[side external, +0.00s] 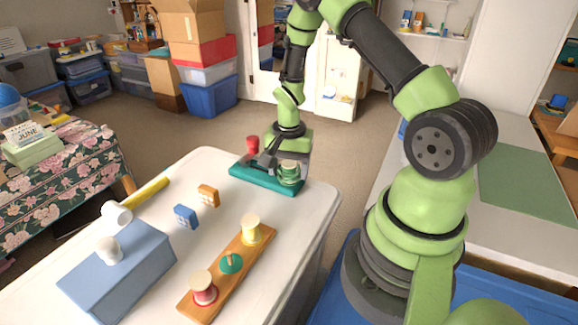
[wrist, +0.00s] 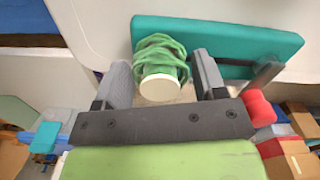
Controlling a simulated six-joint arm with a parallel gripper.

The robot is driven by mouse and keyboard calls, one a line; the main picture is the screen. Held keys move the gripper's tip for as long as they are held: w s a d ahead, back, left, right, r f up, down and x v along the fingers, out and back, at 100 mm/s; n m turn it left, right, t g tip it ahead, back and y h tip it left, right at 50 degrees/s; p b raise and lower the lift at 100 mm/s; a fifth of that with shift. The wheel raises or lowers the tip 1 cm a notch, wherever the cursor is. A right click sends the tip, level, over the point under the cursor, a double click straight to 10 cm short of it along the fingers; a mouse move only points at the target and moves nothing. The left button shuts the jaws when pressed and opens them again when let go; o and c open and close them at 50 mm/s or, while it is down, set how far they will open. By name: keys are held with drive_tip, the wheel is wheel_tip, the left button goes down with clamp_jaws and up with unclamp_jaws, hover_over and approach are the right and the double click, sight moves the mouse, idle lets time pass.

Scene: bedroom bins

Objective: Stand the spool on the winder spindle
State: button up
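The spool (side external: 289,174), wound with green thread and with a pale end, stands upright at the right end of the teal winder base (side external: 245,177) in the side view. The spindle itself is hidden, so I cannot see how far the spool sits on it. In the wrist view the spool (wrist: 160,62) is between the two fingers of my gripper (wrist: 162,78), over the left end of the teal base (wrist: 225,38). Gaps show beside its pale end, and the gripper looks open around it. The winder's red knob (side external: 253,145) is on a dark arm.
A wooden rack (side external: 243,247) holds a yellow spool (side external: 251,230) and a red spool (side external: 203,288), with a bare peg on a green disc (side external: 231,262) between them. A blue box (side external: 118,275), a yellow-handled mallet (side external: 145,193) and two small blocks lie on the white table.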

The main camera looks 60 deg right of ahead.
wheel_tip(320, 180, up, 10)
idle(0.6)
drive_tip(key=s+a+r+n+t, duration=0.3)
drive_tip(key=a+r+n+t, duration=0.15)
drive_tip(key=a+r, duration=0.65)
drive_tip(key=s+a+r+n+t+y, duration=0.2)
drive_tip(key=s+a+r+n, duration=0.3)
drive_tip(key=s, duration=0.4)
wheel_tip(320, 180, up, 2)
drive_tip(key=shift+s+a+n+t, duration=0.15)
drive_tip(key=shift+s+n+t, duration=0.15)
drive_tip(key=shift+n, duration=0.45)
